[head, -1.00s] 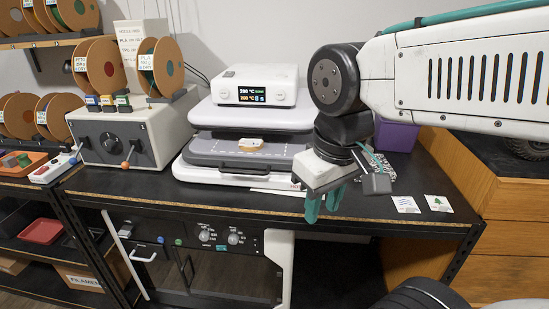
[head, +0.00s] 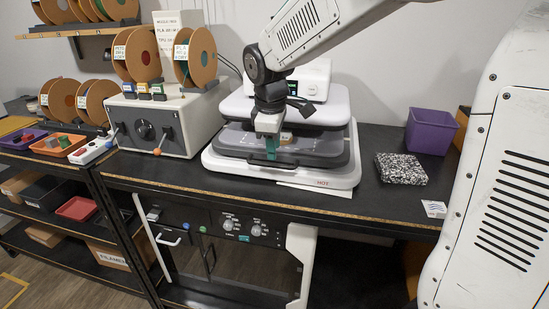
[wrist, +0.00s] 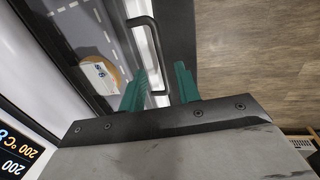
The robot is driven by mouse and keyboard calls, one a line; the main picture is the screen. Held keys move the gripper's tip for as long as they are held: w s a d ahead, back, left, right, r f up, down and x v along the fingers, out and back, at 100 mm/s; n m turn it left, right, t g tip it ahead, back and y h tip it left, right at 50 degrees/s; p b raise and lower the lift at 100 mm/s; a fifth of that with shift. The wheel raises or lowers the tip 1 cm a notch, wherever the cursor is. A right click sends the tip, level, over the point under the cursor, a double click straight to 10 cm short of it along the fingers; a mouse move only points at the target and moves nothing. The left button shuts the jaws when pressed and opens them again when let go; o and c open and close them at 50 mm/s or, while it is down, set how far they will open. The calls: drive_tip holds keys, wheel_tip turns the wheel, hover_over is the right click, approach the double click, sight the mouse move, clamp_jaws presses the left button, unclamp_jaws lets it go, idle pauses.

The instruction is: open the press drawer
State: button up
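The press (head: 225,172) is a white machine on the bench with a grey drawer (head: 328,146) between its white base and upper part. The drawer's black bar handle (wrist: 143,40) shows in the wrist view. My gripper (head: 271,152) is at the front of the drawer, pointing down. In the wrist view its two teal fingers (wrist: 163,75) are apart, one on each side of the handle bar. I cannot tell whether either finger touches the bar. A small pale piece with a tan edge (wrist: 100,73) lies on the drawer's surface, partly behind my gripper in the head view.
A grey control box with levers (head: 150,122) and filament spools stand to the left. A speckled block (head: 401,168) and a purple bin (head: 431,130) are on the right of the bench. The bench's front edge (head: 200,193) lies before the press.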

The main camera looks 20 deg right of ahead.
sight(274, 166)
drive_tip(key=shift+w+d+f, duration=0.15)
drive_tip(key=shift+w+f, duration=0.05)
drive_tip(key=shift+f, duration=0.9)
drive_tip(key=shift+w+d+f, duration=0.1)
drive_tip(key=shift+w+f, duration=0.05)
drive_tip(key=shift+f, duration=0.95)
clamp_jaws()
